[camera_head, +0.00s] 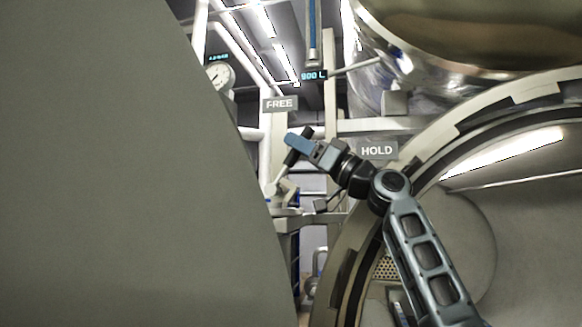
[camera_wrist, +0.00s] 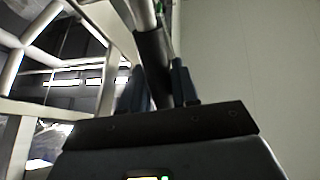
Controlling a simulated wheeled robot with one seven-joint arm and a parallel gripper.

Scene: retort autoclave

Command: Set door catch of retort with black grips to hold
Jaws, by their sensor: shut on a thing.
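The door catch is a lever with a black grip (camera_head: 291,158) in the middle of the head view. Its pale lower end meets a bracket (camera_head: 287,193). The lever leans up and to the right, its top between the FREE sign (camera_head: 279,104) and the HOLD sign (camera_head: 377,151). My gripper (camera_head: 297,143) is shut around the black grip, coming from the right. In the wrist view the grip (camera_wrist: 153,58) stands between the two fingers of my gripper (camera_wrist: 158,88). The fingers hide part of the grip.
The retort's round open mouth with its pale ring (camera_head: 340,240) fills the right, close to my arm. A large grey panel (camera_head: 120,170) fills the left. A shiny vessel (camera_head: 385,60) hangs above right. A gauge (camera_head: 219,76) and pale frame bars stand behind.

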